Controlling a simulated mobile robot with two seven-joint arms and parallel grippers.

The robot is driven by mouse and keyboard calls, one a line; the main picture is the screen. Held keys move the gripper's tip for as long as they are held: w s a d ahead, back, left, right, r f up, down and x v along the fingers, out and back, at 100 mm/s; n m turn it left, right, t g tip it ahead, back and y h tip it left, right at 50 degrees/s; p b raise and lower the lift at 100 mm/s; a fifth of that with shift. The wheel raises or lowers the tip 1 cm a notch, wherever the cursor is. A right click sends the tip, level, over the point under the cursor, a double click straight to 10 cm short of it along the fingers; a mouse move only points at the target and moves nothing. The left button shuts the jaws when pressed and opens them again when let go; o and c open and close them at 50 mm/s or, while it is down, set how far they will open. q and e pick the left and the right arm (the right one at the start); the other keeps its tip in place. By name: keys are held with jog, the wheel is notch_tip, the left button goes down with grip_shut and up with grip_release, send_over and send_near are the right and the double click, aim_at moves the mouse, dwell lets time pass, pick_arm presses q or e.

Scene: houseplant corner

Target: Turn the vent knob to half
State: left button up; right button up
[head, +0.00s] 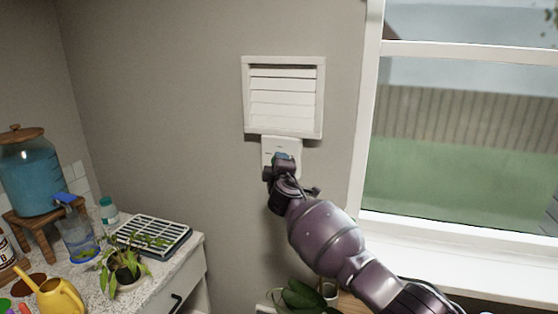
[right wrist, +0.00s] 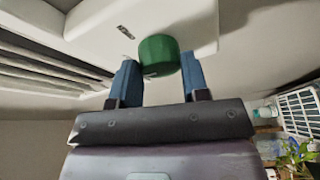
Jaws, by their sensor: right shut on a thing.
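The vent knob is green (right wrist: 157,54) on a white control plate (right wrist: 195,25) in the right wrist view. In the head view the plate (head: 268,145) sits on the wall just below the white louvred vent (head: 284,97), and my gripper hides the knob. My right gripper (right wrist: 152,72) is shut on the knob, a blue finger on either side. In the head view it shows at the plate (head: 283,159). Small dark marks stand on the plate near the knob, too small to read. The vent slats (right wrist: 45,70) also show in the right wrist view. My left gripper is out of view.
A window (head: 465,130) with a white sill is at the right. A counter at the lower left holds a blue water dispenser (head: 32,175), a seed tray (head: 152,236), a potted plant (head: 125,268) and a yellow watering can (head: 60,297). The wall left of the vent is bare.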

jog(key=shift+f, duration=0.15)
dwell(0.3)
jog(key=o, duration=0.9)
jog(key=shift+s+d+f, duration=0.1)
jog(key=shift+s+d, duration=0.05)
jog(key=shift+s, duration=1.65)
jog(key=shift+s+d+f, duration=0.1)
jog(key=shift+s+d, duration=0.05)
jog(key=shift+s, duration=1.65)
jog(key=shift+s+d, duration=0.15)
jog(key=shift+s, duration=1.65)
